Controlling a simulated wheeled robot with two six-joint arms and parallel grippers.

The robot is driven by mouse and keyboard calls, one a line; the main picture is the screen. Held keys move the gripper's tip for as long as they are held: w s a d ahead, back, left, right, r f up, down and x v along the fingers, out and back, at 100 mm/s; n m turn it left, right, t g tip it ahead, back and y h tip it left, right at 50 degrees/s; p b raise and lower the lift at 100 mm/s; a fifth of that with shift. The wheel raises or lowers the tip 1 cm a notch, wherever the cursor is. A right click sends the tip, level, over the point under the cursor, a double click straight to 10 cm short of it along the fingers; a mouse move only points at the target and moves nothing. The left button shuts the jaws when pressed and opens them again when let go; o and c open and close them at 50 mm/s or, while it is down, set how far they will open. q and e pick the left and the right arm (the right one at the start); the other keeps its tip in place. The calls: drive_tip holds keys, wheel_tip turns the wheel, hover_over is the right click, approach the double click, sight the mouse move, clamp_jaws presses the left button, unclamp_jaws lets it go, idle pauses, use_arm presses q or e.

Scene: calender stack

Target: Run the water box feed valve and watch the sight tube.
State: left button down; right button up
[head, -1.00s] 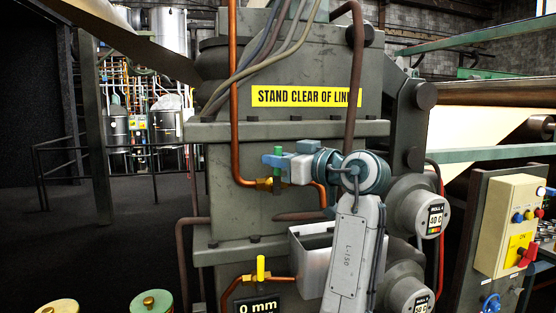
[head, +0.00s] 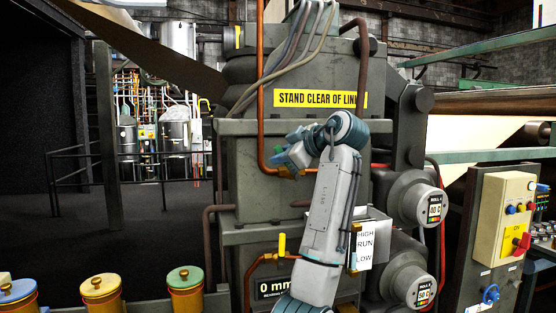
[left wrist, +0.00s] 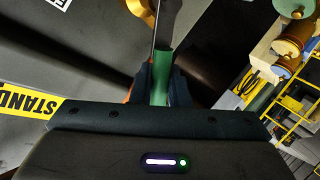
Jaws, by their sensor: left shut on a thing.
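The feed valve's green handle (left wrist: 162,75) shows in the left wrist view between the jaws of my left gripper. In the head view my left gripper (head: 286,157) is shut on it, tilted, at the copper pipe (head: 261,110) on the machine front; the handle is mostly hidden there. The grey water box (head: 378,226) is partly behind my left arm. A plate marked HIGH, RUN, LOW (head: 366,245) hangs at its front, beside a narrow brownish sight tube (head: 353,247). The water level cannot be read. My right gripper is out of view.
A second valve with a yellow handle (head: 282,243) sits below, above a display reading 0 mm (head: 274,289). Roll gauges (head: 434,208) stand right of my arm. A control panel (head: 505,222) is at far right. Capped yellow canisters (head: 101,289) stand at lower left.

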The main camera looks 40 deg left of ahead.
use_arm(q)
drive_tip(key=shift+s+a+f+n, duration=0.15)
drive_tip(key=shift+a+f+n, duration=0.05)
drive_tip(key=shift+n, duration=0.1)
drive_tip(key=shift+s+f+h+b, duration=0.1)
drive_tip(key=shift+h+b, duration=0.2)
drive_tip(key=shift+b, duration=0.1)
drive_tip(key=shift+a+f+n, duration=0.1)
drive_tip(key=shift+n, duration=0.2)
drive_tip(key=shift+s+h+b, duration=0.1)
drive_tip(key=shift+h+b, duration=0.2)
drive_tip(key=shift+b, duration=0.05)
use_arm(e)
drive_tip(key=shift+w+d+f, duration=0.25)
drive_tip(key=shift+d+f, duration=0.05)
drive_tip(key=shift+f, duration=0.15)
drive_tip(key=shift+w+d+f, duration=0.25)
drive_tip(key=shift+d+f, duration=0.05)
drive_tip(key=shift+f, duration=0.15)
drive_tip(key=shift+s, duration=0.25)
use_arm(q)
drive_tip(key=c, duration=1.5)
unclamp_jaws()
drive_tip(key=shift+o, duration=0.2)
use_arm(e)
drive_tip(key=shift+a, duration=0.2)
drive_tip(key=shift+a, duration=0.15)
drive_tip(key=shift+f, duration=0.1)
